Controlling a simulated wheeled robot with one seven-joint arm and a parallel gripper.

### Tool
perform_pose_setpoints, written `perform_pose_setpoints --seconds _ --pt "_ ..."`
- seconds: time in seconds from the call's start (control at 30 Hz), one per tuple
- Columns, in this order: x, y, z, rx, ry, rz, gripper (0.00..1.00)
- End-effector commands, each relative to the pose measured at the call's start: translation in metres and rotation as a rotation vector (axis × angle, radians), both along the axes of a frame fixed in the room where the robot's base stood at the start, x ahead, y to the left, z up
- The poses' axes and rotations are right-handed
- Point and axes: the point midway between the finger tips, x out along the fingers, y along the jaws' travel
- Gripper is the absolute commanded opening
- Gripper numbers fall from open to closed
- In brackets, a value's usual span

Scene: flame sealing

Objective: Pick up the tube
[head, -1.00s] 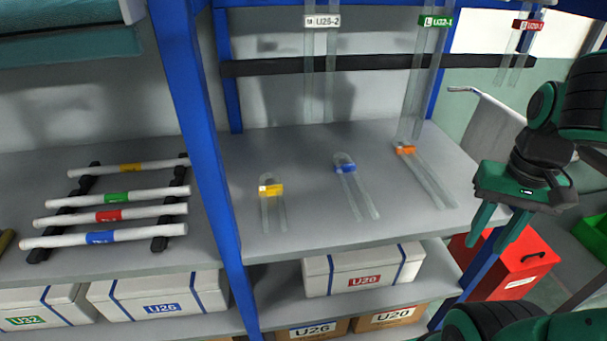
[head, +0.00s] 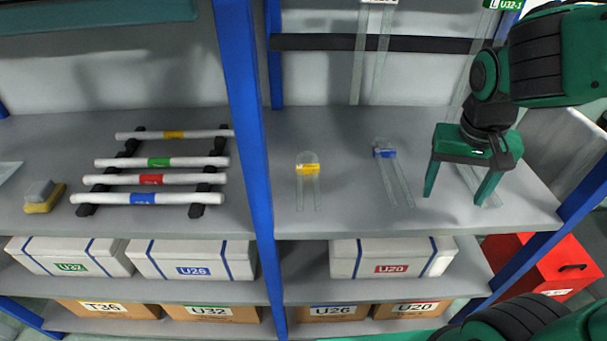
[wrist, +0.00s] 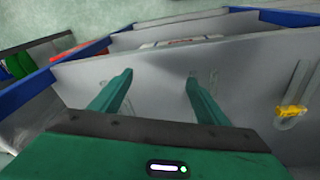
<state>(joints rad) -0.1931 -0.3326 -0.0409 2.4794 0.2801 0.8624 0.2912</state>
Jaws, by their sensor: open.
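Clear U-shaped tubes lie on the upper grey shelf. One has a yellow label (head: 308,169) and one has a blue label (head: 385,153). Part of another clear tube (head: 490,198) shows behind my gripper, its label hidden. My gripper (head: 457,198) is open and empty, fingers pointing down, right of the blue-labelled tube in the head view. In the wrist view the spread fingers (wrist: 161,76) have nothing between them. A tube with a yellow label (wrist: 291,112) lies to their right, apart from them. Faint clear tube parts show near the right finger.
White banded tubes (head: 155,163) rest on a black rack left of the blue post (head: 243,120). Clear tubes (head: 368,60) hang at the back. White boxes (head: 393,258) fill the shelf below. A red box (head: 545,268) stands at the lower right.

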Motion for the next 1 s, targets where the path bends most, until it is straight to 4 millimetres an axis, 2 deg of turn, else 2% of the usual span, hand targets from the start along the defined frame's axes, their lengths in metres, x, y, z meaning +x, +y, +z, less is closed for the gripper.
perform_pose_setpoints --seconds 0.03,0.1,0.23,0.4,0.5,0.6,0.77,1.0 --pt "0.012 0.025 -0.001 -0.011 -0.018 0.045 0.69" --pt "0.027 0.058 -0.002 -0.021 -0.053 0.089 0.69" --pt "0.042 0.128 -0.005 -0.022 -0.117 0.175 0.69" --pt "0.040 0.214 -0.010 0.006 -0.187 0.271 0.69" --pt "0.033 0.250 -0.012 0.025 -0.213 0.310 0.69" --pt "0.027 0.273 -0.013 0.040 -0.231 0.334 0.69" --pt "0.030 0.286 -0.014 0.049 -0.240 0.345 0.69" --pt "0.071 0.285 -0.014 0.049 -0.239 0.342 0.69"
